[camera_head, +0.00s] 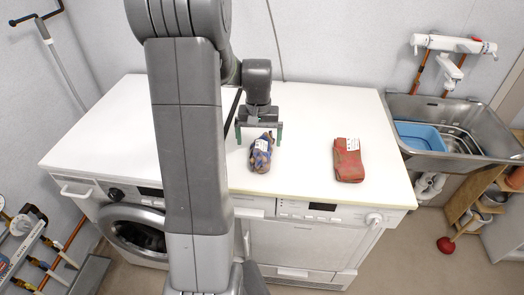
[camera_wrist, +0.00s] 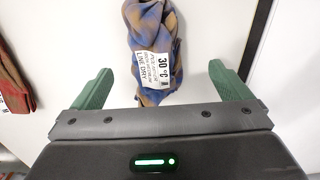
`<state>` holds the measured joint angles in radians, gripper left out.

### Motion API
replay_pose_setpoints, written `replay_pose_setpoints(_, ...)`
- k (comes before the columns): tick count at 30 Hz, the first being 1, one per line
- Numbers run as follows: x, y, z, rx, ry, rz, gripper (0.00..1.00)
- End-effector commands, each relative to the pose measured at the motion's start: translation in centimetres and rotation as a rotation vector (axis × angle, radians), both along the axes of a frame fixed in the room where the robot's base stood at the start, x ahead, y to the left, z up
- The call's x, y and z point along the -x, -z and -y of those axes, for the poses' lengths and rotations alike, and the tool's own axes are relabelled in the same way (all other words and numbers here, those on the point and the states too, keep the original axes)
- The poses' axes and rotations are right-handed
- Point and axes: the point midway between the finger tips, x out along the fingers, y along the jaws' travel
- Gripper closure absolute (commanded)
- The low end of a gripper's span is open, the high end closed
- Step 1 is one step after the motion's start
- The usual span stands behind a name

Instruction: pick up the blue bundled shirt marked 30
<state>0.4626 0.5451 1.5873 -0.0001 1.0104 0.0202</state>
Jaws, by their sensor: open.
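The blue bundled shirt (camera_head: 261,156), with brownish patches, lies on the white countertop. Its white tag is turned up; in the wrist view the shirt (camera_wrist: 160,35) shows "30 °C" and "LINE DRY" on the tag (camera_wrist: 152,70). My gripper (camera_head: 259,134) is over the counter just behind the shirt in the head view. In the wrist view its two green fingers (camera_wrist: 160,90) are spread wide, with the tagged end of the shirt appearing between them. The fingers look empty; their exact height above the shirt is hard to tell.
A red folded garment (camera_head: 348,162) with a white tag lies to the right on the countertop (camera_head: 310,110). It also shows at the wrist view's left edge (camera_wrist: 14,75). A steel sink (camera_head: 460,115) with a blue basin (camera_head: 419,136) is at right. Counter between the garments is clear.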

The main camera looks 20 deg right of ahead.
Motion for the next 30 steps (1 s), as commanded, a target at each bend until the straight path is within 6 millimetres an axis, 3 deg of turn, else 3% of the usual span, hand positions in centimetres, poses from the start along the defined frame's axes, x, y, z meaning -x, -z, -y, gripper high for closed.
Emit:
replay_pose_setpoints(5,0.0,1.0,0.2,-0.001,0.001,-0.002,0.03)
replay_pose_setpoints(15,-0.2,5.1,1.0,0.000,0.000,-0.001,0.03)
replay_pose_setpoints(24,-0.3,5.7,1.0,0.001,0.000,0.002,0.03)
replay_pose_setpoints(30,-0.3,5.6,1.0,0.001,0.000,0.002,0.40)
